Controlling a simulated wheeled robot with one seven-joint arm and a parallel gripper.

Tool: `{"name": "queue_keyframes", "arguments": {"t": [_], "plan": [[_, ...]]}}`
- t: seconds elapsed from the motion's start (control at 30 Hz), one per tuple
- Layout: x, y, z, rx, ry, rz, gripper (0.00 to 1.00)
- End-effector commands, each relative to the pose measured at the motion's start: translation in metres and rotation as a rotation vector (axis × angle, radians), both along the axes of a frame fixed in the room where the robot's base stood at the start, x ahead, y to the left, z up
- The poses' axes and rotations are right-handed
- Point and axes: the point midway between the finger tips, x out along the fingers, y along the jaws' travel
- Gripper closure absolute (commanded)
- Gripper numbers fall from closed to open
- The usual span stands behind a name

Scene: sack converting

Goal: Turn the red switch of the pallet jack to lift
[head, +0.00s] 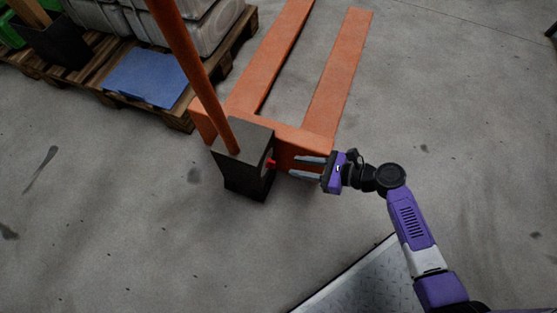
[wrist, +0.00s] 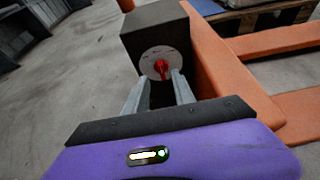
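The orange pallet jack (head: 338,70) stands on the floor with its two forks pointing away and its orange handle rising from a dark grey box (head: 240,178). The red switch (head: 271,163) is on the right side of that box. In the wrist view the switch (wrist: 162,69) sits on a round pale dial (wrist: 151,60), its knob roughly upright. My gripper (head: 298,167) is open just right of the switch. In the wrist view its two grey fingers (wrist: 158,85) are apart, with the tips just below and either side of the red knob. Contact cannot be told.
A wooden pallet (head: 182,117) with a blue flat item (head: 147,77), grey sacks and a black bin (head: 58,40) stands at the upper left. The floor around the jack is clear on the right. A metal plate (head: 350,284) lies at the bottom.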

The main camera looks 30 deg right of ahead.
Motion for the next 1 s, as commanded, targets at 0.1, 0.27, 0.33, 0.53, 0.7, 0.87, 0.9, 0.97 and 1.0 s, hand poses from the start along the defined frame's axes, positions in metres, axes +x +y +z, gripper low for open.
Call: {"name": "queue_keyframes", "arguments": {"t": [0.1,0.27,0.33,0.53,0.7,0.87,0.9,0.97,1.0], "plan": [[0.011,0.008,-0.008,0.000,-0.001,0.003,0.69],[0.030,0.022,-0.019,-0.002,-0.003,0.003,0.69],[0.038,0.028,-0.023,-0.004,-0.003,0.002,0.69],[0.053,0.038,-0.028,-0.005,-0.002,0.000,0.69],[0.056,0.040,-0.029,-0.006,-0.002,0.000,0.69],[0.056,0.040,-0.029,-0.006,-0.002,0.000,0.69],[0.056,0.040,-0.029,-0.006,-0.002,0.000,0.73],[0.056,0.040,-0.029,-0.006,-0.002,0.000,0.85],[0.056,0.040,-0.029,-0.006,-0.002,0.000,0.93]]}}
